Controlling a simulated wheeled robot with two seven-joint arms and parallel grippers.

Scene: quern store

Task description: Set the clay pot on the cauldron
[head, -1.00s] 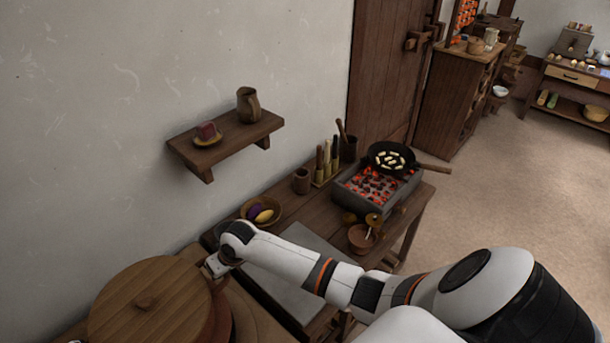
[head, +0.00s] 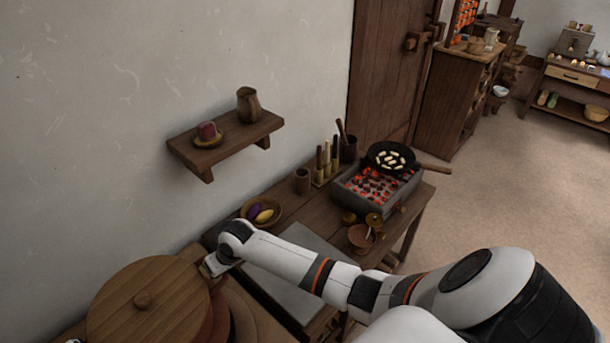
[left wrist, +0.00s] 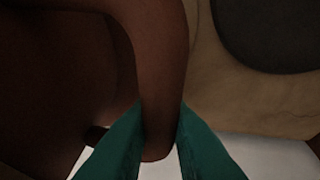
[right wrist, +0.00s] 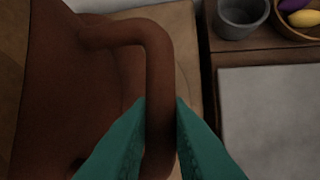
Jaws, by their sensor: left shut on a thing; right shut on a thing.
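The clay pot (head: 218,318) is a large red-brown vessel at the lower left of the head view, under a round wooden lid (head: 180,300) with a knob. My right gripper (right wrist: 160,110) is shut on one loop handle of the pot; in the head view its arm reaches the pot's right side (head: 215,267). My left gripper (left wrist: 160,115) is shut on the other handle, seen in the left wrist view. The lower part of the pot is hidden. A dark round shape (left wrist: 270,30) shows at the upper right of the left wrist view; I cannot tell whether it is the cauldron.
A grey slab (head: 290,268) lies on the bench beside the pot. Behind it are a bowl of vegetables (head: 262,212), a wooden cup (head: 302,180) and a brazier (head: 375,190) with a pan (head: 391,158). A wall shelf (head: 225,145) hangs above the bench.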

